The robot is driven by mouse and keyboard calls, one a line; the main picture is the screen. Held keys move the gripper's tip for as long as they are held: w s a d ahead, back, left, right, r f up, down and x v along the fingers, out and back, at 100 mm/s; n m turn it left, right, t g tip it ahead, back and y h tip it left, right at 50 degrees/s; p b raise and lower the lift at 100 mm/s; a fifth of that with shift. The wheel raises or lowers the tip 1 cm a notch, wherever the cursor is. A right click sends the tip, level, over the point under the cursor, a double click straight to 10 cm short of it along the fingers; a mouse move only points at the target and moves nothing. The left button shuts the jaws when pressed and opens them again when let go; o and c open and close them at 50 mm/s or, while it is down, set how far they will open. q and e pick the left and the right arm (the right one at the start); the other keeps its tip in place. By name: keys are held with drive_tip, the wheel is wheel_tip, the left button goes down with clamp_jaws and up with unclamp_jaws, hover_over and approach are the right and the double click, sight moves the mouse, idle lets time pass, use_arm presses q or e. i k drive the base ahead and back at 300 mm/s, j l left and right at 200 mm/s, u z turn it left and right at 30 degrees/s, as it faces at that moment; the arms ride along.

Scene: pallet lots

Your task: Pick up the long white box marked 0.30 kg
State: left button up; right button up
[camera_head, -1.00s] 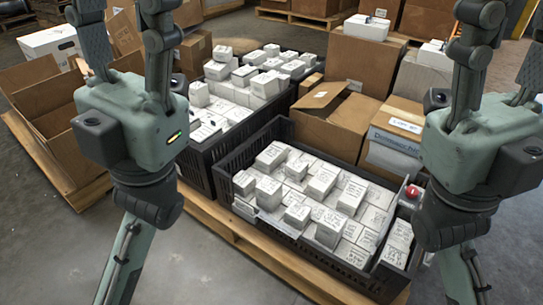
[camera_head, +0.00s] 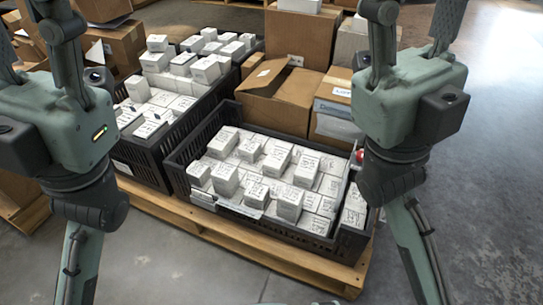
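Many small white boxes with dark print fill two black crates, and I cannot read 0.30 kg on any. The near crate (camera_head: 190,205) holds a layer of white boxes with several standing higher, such as a white box (camera_head: 276,160) near its middle. The left crate (camera_head: 140,155) holds more, including a longer-looking white box (camera_head: 205,70). My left gripper (camera_head: 30,35) is at the upper left, and my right gripper (camera_head: 415,28) at the upper right. Both have their fingers apart and look empty, with the tips cut off by the frame. Neither touches a box.
The crates stand on a wooden pallet (camera_head: 215,235). Behind the near crate are an open cardboard box (camera_head: 275,100), a labelled box (camera_head: 333,95) and a tall carton (camera_head: 297,40). Grey concrete floor (camera_head: 165,270) is clear in front and at right.

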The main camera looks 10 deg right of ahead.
sight(219, 148)
drive_tip(key=j+z, duration=0.5)
drive_tip(key=k+j+z, duration=0.1)
drive_tip(key=j+z, duration=0.35)
drive_tip(key=k+j+z, duration=0.15)
drive_tip(key=j+z, duration=0.35)
